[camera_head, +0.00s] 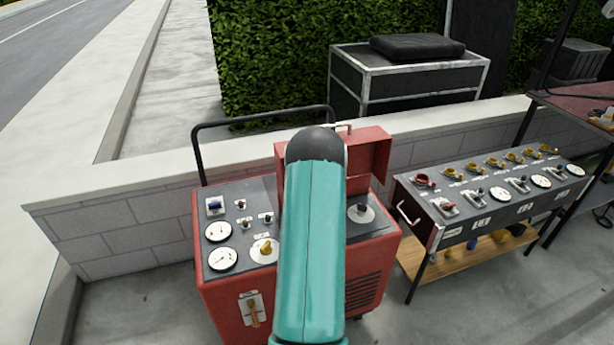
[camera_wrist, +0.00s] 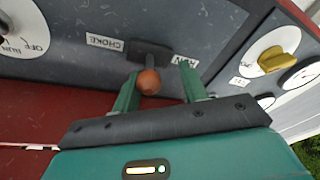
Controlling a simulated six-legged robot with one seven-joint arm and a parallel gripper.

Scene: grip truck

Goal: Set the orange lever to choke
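The orange lever shows in the wrist view as a round orange-brown knob (camera_wrist: 148,82) on a short dark stem. It stands out from a black slot plate (camera_wrist: 150,52) on a grey panel. The CHOKE label (camera_wrist: 105,42) is left of the plate and the RUN label (camera_wrist: 187,62) right of it. My gripper (camera_wrist: 160,75) is open, with its green fingers on either side of the knob. The left finger is very close to the knob; contact is unclear. The right finger is apart from it. My arm hides this spot in the head view.
The red machine (camera_head: 225,305) carries gauges, switches and a yellow knob (camera_head: 265,248); the yellow knob also shows in the wrist view (camera_wrist: 278,60). A separate orange-brown handle (camera_head: 253,312) is on its front. A raised red lid (camera_head: 368,150) stands behind. A control table (camera_head: 480,215) is at right.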

